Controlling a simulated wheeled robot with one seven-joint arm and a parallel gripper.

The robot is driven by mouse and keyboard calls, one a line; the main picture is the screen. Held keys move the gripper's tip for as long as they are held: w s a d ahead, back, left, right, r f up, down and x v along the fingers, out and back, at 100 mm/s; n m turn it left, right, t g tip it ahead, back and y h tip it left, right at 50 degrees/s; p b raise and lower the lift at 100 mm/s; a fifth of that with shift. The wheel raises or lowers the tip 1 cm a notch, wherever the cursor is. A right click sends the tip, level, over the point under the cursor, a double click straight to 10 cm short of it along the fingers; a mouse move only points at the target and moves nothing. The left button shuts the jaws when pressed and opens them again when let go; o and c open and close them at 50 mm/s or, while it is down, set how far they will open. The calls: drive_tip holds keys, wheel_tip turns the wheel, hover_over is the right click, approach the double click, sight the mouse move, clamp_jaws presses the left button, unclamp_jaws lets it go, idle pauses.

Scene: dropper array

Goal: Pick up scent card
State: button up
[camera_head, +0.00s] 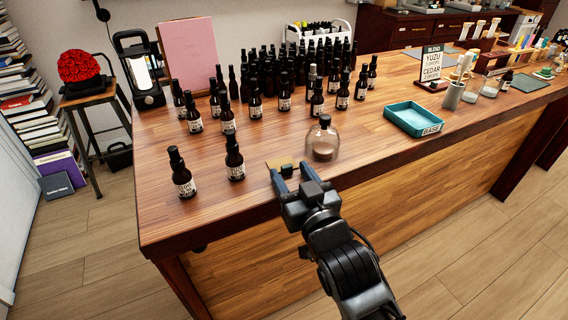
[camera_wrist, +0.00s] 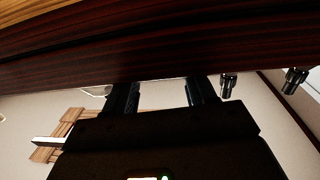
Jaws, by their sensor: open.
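A small flat tan card (camera_head: 281,163), which looks like the scent card, lies on the wooden table near its front edge, just left of a clear glass bottle. My gripper (camera_head: 291,172) is open, with its fingertips close to the card's near side in the head view. Whether they touch it cannot be told. In the wrist view, my open gripper (camera_wrist: 162,92) has nothing visible between its fingers. The dark table edge (camera_wrist: 150,55) fills the upper part of that view, and the card does not show there.
The rounded glass bottle (camera_head: 322,143) stands close to the right of the card. Two dark dropper bottles, one nearer (camera_head: 235,160) and one farther left (camera_head: 181,174), stand to the left. Many more crowd behind. A teal tray (camera_head: 417,117) sits to the right.

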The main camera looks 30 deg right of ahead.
drive_tip(key=shift+w, duration=0.3)
drive_tip(key=shift+c, duration=0.3)
clamp_jaws()
